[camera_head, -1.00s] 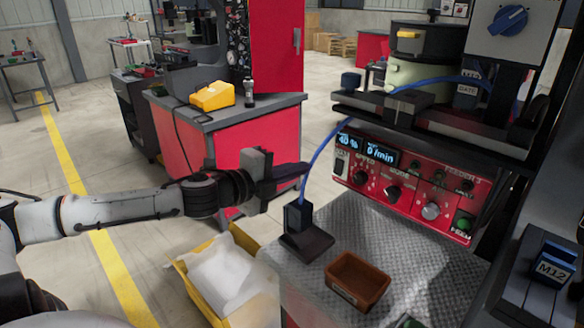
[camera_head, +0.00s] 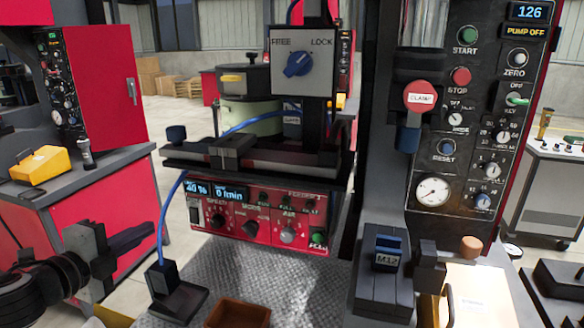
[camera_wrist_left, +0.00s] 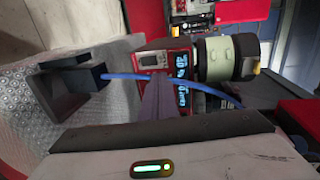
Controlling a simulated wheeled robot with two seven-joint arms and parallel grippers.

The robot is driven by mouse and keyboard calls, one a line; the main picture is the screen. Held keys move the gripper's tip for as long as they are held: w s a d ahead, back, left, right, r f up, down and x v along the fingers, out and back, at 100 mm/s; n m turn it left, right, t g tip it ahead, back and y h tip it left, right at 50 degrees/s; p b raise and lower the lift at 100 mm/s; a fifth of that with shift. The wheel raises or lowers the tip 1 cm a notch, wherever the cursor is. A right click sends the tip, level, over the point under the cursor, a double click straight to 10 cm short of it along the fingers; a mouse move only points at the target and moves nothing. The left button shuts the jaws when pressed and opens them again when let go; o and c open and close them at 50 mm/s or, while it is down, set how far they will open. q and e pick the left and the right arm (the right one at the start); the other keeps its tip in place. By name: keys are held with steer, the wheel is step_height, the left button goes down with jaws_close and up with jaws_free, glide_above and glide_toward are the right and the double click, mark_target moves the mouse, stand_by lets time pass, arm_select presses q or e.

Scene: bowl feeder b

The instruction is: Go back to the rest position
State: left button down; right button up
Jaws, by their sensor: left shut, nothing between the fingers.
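My left gripper (camera_head: 148,237) is at the lower left of the head view, with its fingers pointing right. It is shut and empty, left of the red feeder control panel (camera_head: 258,214) and above the level of the small brown tray (camera_head: 238,315). In the left wrist view its closed fingers (camera_wrist_left: 157,100) lie in front of the blue cable (camera_wrist_left: 205,91) and the panel's display. The blue cable also shows in the head view (camera_head: 164,215), rising from a dark block on a stand (camera_head: 162,278). My right gripper is not in view.
A FREE/LOCK box (camera_head: 301,62) stands above the feeder bowl (camera_head: 248,115). A dark control tower (camera_head: 470,130) with a red CLAMP knob (camera_head: 419,97) is at the right. A red cabinet bench (camera_head: 105,205) stands at the left.

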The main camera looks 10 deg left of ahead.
arm_select(q)
steer(key=s+d+f+n+g, duration=0.1)
steer(key=s+f+n, duration=0.25)
steer(key=f, duration=0.45)
steer(key=s+d+f+n+g+y, duration=0.1)
steer(key=s+d+f+n+g, duration=0.15)
steer(key=s+f, duration=0.45)
steer(key=s+f+n+g, duration=0.1)
steer(key=s+f+n, duration=0.15)
steer(key=f, duration=0.75)
steer(key=s+d+f+n+g+h, duration=0.1)
steer(key=s+d+f+n, duration=0.3)
steer(key=d, duration=0.7)
steer(key=s+d+f+n+g+h, duration=0.1)
steer(key=s+d+f+n+g, duration=0.1)
steer(key=s+d+f+n, duration=0.2)
steer(key=s+d+f, duration=0.3)
steer(key=d+f, duration=0.1)
steer(key=d, duration=0.2)
steer(key=shift+d+f, duration=0.25)
steer(key=shift+d, duration=0.1)
